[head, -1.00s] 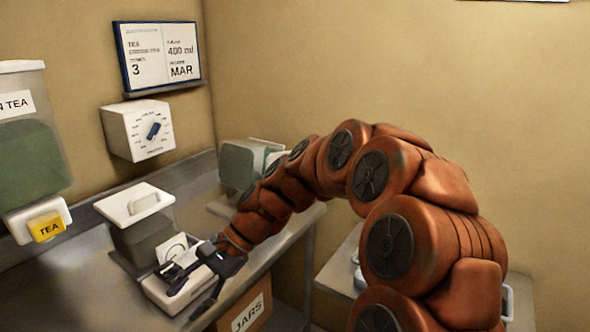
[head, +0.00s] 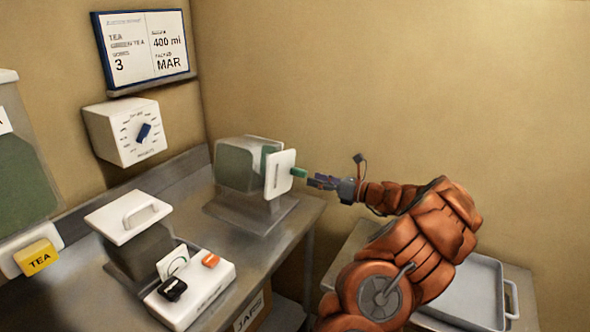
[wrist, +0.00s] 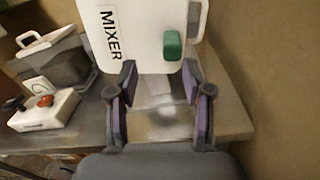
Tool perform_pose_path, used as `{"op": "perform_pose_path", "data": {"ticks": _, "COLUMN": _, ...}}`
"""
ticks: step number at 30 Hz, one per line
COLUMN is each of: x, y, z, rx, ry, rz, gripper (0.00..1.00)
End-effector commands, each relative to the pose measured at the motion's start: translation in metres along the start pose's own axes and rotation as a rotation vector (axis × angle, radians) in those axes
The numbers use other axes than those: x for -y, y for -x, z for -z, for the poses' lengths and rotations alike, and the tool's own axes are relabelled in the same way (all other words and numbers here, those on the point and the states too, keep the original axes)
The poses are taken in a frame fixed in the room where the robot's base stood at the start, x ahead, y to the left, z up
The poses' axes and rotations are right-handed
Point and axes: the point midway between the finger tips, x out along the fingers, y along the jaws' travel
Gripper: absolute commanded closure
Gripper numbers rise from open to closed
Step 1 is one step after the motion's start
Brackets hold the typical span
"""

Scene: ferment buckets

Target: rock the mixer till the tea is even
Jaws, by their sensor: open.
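The mixer (head: 238,165) stands at the back right end of the metal bench, a greenish see-through box on a grey base. Its white side plate (head: 279,174) faces right and carries a green handle (head: 299,173). In the wrist view the plate (wrist: 135,35) reads MIXER, and the green handle (wrist: 172,46) sits low on its right side. My gripper (head: 315,181) is open and empty just right of the handle. In the wrist view its fingers (wrist: 160,78) are spread just below the handle, with no clear contact. The tea inside the mixer is too blurred to judge.
A white switch box (head: 205,290) with black and orange switches sits at the bench front, by a dark bucket (head: 140,250) with a white lid. A yellow TEA tap (head: 39,257) is at left. A dial box (head: 125,133) hangs behind. A grey tray (head: 470,295) lies right.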

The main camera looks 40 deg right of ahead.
Motion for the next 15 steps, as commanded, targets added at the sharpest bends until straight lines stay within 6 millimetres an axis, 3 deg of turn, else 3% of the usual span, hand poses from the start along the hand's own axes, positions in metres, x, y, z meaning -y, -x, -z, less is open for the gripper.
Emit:
{"op": "perform_pose_path", "data": {"ticks": 5, "x": 0.014, "y": 0.007, "z": 0.001, "rx": 0.015, "ry": -0.026, "rz": 0.033, "gripper": 0.50}}
{"op": "perform_pose_path", "data": {"ticks": 15, "x": 0.014, "y": -0.039, "z": -0.001, "rx": 0.014, "ry": -0.024, "rz": 0.029, "gripper": 0.50}}
